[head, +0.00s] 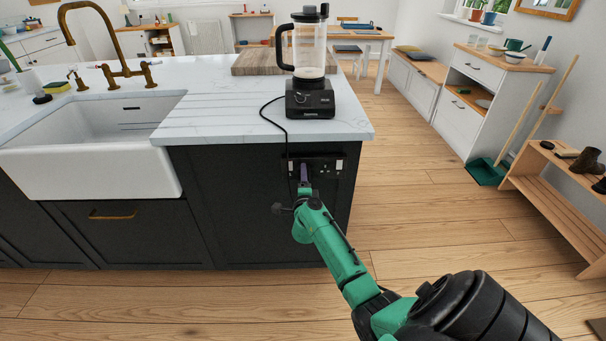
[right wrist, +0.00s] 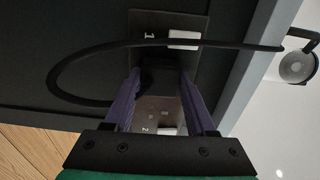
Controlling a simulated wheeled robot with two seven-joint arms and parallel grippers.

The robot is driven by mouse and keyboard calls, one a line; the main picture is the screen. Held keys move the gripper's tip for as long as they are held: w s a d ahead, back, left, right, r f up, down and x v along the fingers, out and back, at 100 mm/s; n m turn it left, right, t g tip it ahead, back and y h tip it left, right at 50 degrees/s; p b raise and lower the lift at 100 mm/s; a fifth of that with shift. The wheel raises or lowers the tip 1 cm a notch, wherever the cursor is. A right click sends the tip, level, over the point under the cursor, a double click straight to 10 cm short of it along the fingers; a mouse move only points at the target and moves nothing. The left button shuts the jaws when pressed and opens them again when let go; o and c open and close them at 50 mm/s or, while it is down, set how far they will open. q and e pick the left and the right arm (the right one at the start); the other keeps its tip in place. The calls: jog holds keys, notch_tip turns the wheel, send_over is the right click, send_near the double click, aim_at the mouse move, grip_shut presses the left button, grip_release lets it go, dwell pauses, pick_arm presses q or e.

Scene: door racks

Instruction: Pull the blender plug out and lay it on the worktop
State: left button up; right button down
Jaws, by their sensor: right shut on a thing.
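The black blender (head: 310,97) stands on the white marble worktop (head: 225,107) near its right end. Its black cord (head: 285,130) hangs over the front edge down to a black double socket (head: 330,166) on the dark cabinet front. My right gripper (head: 303,173) is at the left half of the socket. In the right wrist view its purple fingers (right wrist: 158,100) are shut on the black plug (right wrist: 160,76), with the cord (right wrist: 62,78) looping out to the side. The plug lies against the socket plate (right wrist: 145,24); I cannot tell whether its pins are in. My left gripper is out of view.
A wooden board (head: 262,62) lies behind the blender. A white sink (head: 90,165) with a brass tap (head: 120,72) is to the left. The worktop between sink and blender is bare. Open floor (head: 400,180) lies to the right.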

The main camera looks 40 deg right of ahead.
jog(key=shift+p+v, duration=1.7)
jog(key=shift+v, duration=1.3)
jog(key=p+v, duration=0.1)
jog(key=v, duration=0.2)
